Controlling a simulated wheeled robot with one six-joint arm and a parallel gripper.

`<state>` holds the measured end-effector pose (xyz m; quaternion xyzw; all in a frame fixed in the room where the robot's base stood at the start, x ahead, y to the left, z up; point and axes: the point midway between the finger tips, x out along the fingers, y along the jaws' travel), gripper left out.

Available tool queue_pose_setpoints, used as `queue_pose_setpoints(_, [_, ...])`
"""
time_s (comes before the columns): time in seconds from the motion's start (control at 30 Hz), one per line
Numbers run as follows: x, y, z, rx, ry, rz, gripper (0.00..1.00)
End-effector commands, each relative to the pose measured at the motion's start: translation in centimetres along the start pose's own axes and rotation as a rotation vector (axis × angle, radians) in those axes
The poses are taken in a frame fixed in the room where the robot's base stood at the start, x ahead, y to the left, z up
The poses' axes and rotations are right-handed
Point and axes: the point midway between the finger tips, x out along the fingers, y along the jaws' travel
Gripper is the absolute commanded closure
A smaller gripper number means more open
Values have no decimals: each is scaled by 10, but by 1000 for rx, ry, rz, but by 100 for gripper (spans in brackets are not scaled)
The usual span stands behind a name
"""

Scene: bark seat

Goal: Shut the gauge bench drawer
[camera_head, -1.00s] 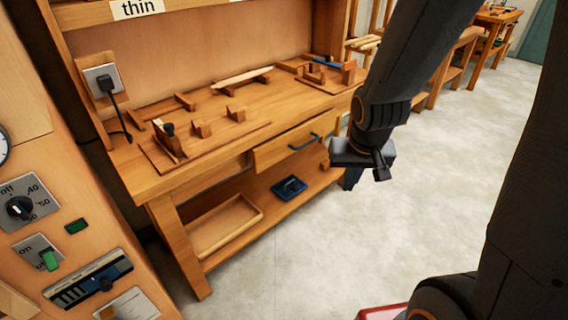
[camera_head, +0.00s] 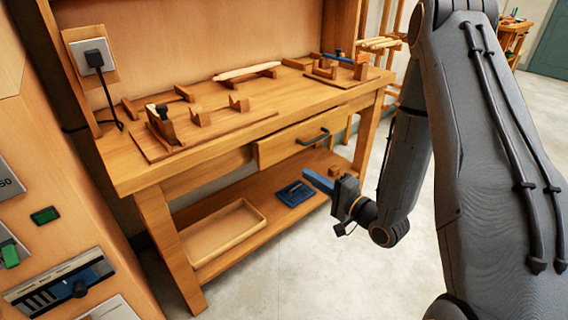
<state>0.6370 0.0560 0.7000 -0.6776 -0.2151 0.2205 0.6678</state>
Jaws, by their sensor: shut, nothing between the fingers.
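The wooden bench (camera_head: 140,180) stands left of centre. The drawer front seems to stand slightly out from the bench; how far is hard to tell. My gripper (camera_head: 306,173) has blue fingers, shut and empty, pointing left toward the bench. The drawer's inside is hidden.
Wooden blocks and jigs (camera_head: 200,112) lie on the bench top. The lower shelf holds a wooden tray (camera_head: 225,232) and a blue item (camera_head: 295,193). A control panel cabinet (camera_head: 50,160) stands at the left. The floor (camera_head: 310,265) before the bench is clear.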

Motion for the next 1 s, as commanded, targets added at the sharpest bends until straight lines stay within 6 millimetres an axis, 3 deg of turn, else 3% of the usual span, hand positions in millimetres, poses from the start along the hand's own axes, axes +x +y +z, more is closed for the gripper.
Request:
queue_pose_setpoints(0.17, [15, -1, 2, 13, -7, -14, 100])
queue_pose_setpoints(0.7, [114, -2, 2, 10, -5, -13, 100])
queue_pose_setpoints(1.0, [138, -3, 2, 11, -3, -12, 100])
